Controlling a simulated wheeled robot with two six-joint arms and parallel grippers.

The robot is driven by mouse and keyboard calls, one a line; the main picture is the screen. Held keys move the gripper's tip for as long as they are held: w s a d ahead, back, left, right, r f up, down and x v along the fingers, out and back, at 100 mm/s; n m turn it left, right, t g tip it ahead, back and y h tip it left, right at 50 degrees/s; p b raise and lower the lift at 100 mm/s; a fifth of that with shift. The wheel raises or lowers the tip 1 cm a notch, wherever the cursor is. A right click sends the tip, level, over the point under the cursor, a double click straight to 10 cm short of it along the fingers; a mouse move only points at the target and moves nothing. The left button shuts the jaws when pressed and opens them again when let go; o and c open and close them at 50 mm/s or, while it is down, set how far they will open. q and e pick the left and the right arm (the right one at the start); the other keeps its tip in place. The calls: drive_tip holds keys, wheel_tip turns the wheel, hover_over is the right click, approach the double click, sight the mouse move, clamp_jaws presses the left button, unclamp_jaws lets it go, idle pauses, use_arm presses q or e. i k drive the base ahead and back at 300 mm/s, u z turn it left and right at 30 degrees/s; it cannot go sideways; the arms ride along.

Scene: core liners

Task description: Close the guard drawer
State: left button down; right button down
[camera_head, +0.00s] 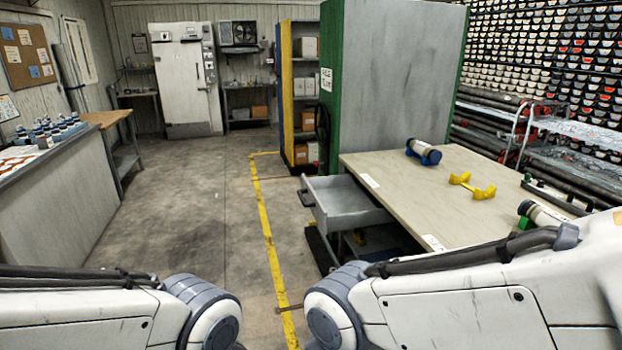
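The guard drawer (345,203) is a grey metal drawer pulled out from the left side of the wooden-topped table (420,190). It stands open toward the left, and its visible inside looks empty. A dark handle (306,198) is on its front face at the left end. My two arms come in at the bottom left and bottom right, with rounded joints near the bottom middle. Neither gripper shows in the view. The right arm's links cover the near part of the table.
A counter (60,190) is at left. The concrete floor (190,200) between is clear, with a yellow line.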

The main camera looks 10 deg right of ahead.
sight(340, 202)
drive_tip(key=z, duration=0.1)
drive_tip(key=i, duration=1.2)
drive_tip(key=u, duration=0.3)
